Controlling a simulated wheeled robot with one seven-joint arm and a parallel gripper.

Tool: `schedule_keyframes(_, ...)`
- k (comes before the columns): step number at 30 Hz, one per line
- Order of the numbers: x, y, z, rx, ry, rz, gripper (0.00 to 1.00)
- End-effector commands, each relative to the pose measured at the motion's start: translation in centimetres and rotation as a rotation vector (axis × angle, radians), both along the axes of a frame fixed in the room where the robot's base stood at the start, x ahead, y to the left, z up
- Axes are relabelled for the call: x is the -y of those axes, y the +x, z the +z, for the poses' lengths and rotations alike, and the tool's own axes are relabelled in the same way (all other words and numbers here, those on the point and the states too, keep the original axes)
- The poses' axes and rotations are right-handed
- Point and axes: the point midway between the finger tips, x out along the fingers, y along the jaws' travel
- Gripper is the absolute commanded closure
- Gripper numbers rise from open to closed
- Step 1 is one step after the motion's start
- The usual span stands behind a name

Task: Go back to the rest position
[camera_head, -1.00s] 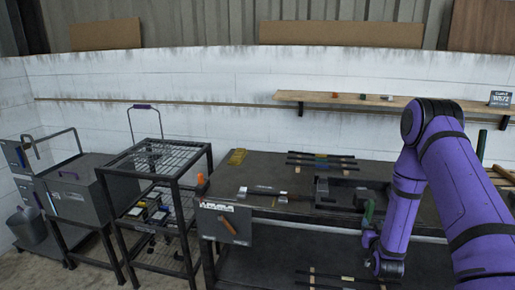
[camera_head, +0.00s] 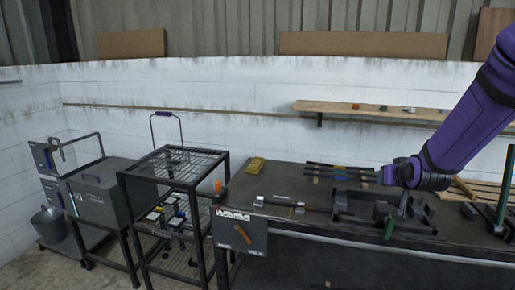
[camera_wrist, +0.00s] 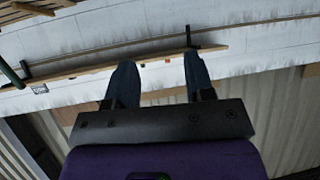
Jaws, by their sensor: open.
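My gripper (camera_wrist: 158,82) shows in the wrist view with its two dark fingers spread apart and nothing between them. Beyond the fingers are the white wall and the wooden shelf, upside down in that view. In the head view my purple arm reaches in from the right over the dark workbench (camera_head: 290,184).
A black tray (camera_head: 345,215) and dark bars (camera_head: 325,170) lie on the bench near my arm. A wooden shelf (camera_head: 350,108) runs along the wall. A wire rack cart (camera_head: 180,165) and a grey box (camera_head: 100,190) stand at left. A green post (camera_head: 505,187) rises at right.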

Motion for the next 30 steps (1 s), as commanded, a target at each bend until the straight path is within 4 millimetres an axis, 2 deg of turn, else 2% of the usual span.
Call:
schedule_keyframes(1, -0.6, -1.0, 1.5, -0.015, 0.001, 0.008, 0.51)
schedule_keyframes(3, -1.2, -2.5, 3.0, -0.051, 0.005, 0.017, 0.51)
schedule_keyframes(8, -2.7, -6.4, 6.0, -0.134, 0.012, 0.038, 0.51)
schedule_keyframes(15, -4.7, -13.4, 9.6, -0.258, 0.021, 0.069, 0.51)
schedule_keyframes(24, -6.6, -23.5, 12.5, -0.412, 0.028, 0.107, 0.51)
schedule_keyframes(30, -7.4, -29.9, 13.2, -0.507, 0.031, 0.130, 0.51)
